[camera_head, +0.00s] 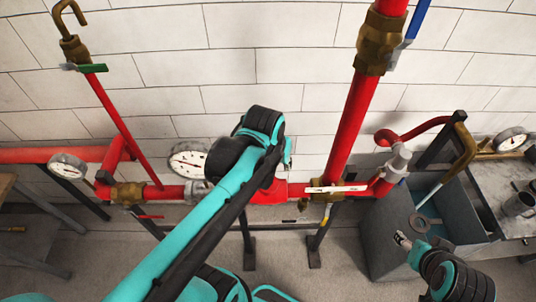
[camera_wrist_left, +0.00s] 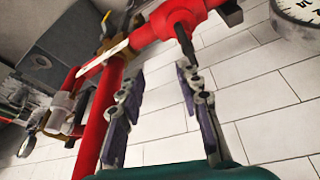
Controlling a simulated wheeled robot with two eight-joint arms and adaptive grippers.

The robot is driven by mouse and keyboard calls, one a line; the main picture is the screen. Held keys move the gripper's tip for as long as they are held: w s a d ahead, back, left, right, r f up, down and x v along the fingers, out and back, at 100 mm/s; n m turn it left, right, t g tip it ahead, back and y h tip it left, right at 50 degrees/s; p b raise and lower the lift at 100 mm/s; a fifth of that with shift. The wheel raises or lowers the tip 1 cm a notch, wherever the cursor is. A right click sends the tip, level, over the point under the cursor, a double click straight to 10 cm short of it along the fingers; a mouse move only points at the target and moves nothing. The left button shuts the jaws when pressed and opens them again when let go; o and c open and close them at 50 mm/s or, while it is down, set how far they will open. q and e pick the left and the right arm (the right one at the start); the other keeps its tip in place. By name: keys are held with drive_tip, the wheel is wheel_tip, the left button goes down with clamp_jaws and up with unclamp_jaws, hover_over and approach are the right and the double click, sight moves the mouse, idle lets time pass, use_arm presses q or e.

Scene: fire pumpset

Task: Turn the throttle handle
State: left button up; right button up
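Which part is the throttle handle is not clear. A pale lever with a label (camera_head: 337,189) lies along the red pipe over a brass valve, right of my left arm. It also shows in the left wrist view as a pale bar (camera_wrist_left: 104,60). A dark rod (camera_wrist_left: 184,42) comes down from a red fitting (camera_wrist_left: 178,18) close to the right finger; contact is unclear. My left gripper (camera_wrist_left: 158,100) is open, its fingers apart with no object clearly between them. My arm hides it in the head view. My right gripper (camera_head: 402,240) is low at the right, its opening unclear.
Red pipes cross in front of a white brick wall. Gauges (camera_head: 188,160) (camera_head: 67,166) sit on the pipes. A blue lever (camera_head: 416,20) and a green lever (camera_head: 92,68) are on upper valves. A grey bin (camera_head: 385,235) and a workbench (camera_head: 490,180) stand at right.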

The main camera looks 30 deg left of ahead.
use_arm(q)
drive_tip(key=w+a+f+n+g, duration=0.1)
drive_tip(key=w+a, duration=0.1)
drive_tip(key=w+a+f+n+g, duration=0.1)
drive_tip(key=w+a+f, duration=0.1)
drive_tip(key=w+a+f+n+g, duration=0.1)
drive_tip(key=a+g, duration=0.1)
drive_tip(key=shift+w+a+f, duration=0.2)
drive_tip(key=shift+w+f, duration=0.1)
drive_tip(key=shift+w, duration=0.1)
wheel_tip(320, 180, down, 8)
drive_tip(key=shift+r, duration=0.15)
drive_tip(key=shift+s, duration=0.1)
clamp_jaws()
